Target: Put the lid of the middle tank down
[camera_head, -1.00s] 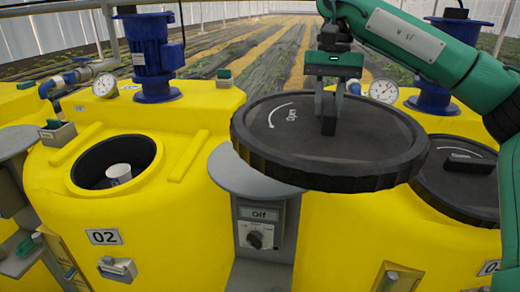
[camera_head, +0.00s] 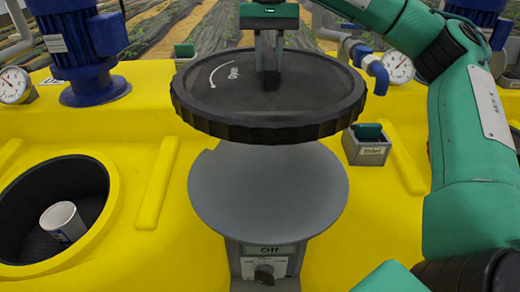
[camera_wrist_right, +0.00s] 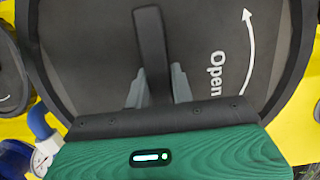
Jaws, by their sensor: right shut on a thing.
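The lid (camera_head: 215,95) is a round black disc with a ribbed rim, an "Open" arrow and an upright handle. My right gripper (camera_head: 268,80) is shut on the handle and holds the lid level above a round grey plate (camera_head: 265,195), with a gap showing between them. In the right wrist view the gripper (camera_wrist_right: 165,90) grips the handle of the lid (camera_wrist_right: 90,60). The middle tank (camera_head: 130,215) is yellow; its dark round opening (camera_head: 25,205) is uncovered at the left, with a white cup (camera_head: 62,222) inside. My left gripper is not in view.
A control box marked "Off" with a knob (camera_head: 264,272) sits below the grey plate. Blue pumps (camera_head: 78,50), gauges (camera_head: 398,68) and a small labelled box (camera_head: 368,147) stand around the tanks. The grey plate's top is bare.

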